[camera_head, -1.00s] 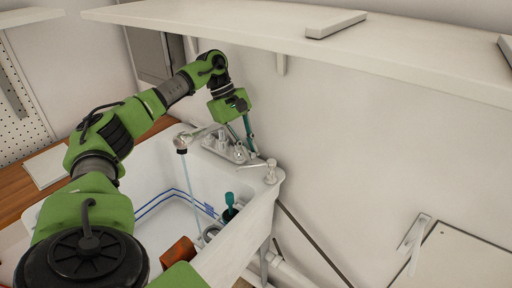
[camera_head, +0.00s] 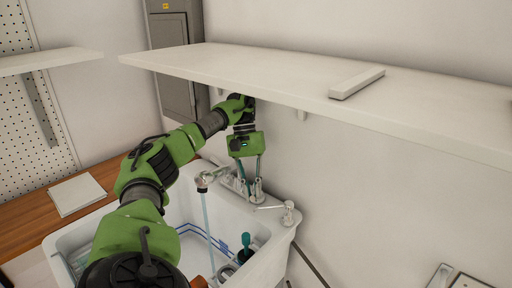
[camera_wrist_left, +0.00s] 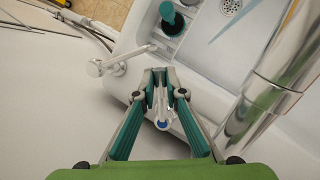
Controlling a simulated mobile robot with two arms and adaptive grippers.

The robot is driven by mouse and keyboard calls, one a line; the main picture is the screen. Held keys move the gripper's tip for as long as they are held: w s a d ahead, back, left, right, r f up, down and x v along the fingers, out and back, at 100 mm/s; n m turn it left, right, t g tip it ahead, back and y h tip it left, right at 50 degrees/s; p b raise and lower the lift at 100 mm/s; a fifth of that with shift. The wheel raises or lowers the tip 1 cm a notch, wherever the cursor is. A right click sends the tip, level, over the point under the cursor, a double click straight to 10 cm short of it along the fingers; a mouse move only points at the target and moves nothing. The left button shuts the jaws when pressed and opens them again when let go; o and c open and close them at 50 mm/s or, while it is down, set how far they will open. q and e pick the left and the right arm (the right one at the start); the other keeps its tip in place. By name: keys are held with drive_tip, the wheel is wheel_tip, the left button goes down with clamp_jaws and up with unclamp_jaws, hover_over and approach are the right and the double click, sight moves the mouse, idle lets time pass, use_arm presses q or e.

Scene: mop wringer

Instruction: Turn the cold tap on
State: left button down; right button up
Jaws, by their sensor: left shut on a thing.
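The cold tap (camera_wrist_left: 162,124) shows in the left wrist view as a chrome lever with a blue mark, between the fingers of my left gripper (camera_wrist_left: 160,80). The gripper is shut on it. In the head view my left gripper (camera_head: 257,188) reaches down to the tap at the back of the sink, and its fingers partly hide the handle. The chrome spout (camera_head: 215,173) is left of the gripper, with a thin bluish water stream (camera_head: 207,215) falling from it. The spout is large at the right in the left wrist view (camera_wrist_left: 285,75). My right gripper is out of view.
The white sink (camera_head: 262,262) holds a teal-handled tool (camera_head: 246,241). A white shelf (camera_head: 300,85) overhangs my left arm. A wooden counter (camera_head: 30,235) lies to the left.

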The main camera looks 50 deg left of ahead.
sight(253, 193)
use_arm(q)
drive_tip(key=shift+a, duration=0.1)
idle(0.4)
drive_tip(key=c, duration=2.1)
unclamp_jaws()
drive_tip(key=shift+v, duration=3.75)
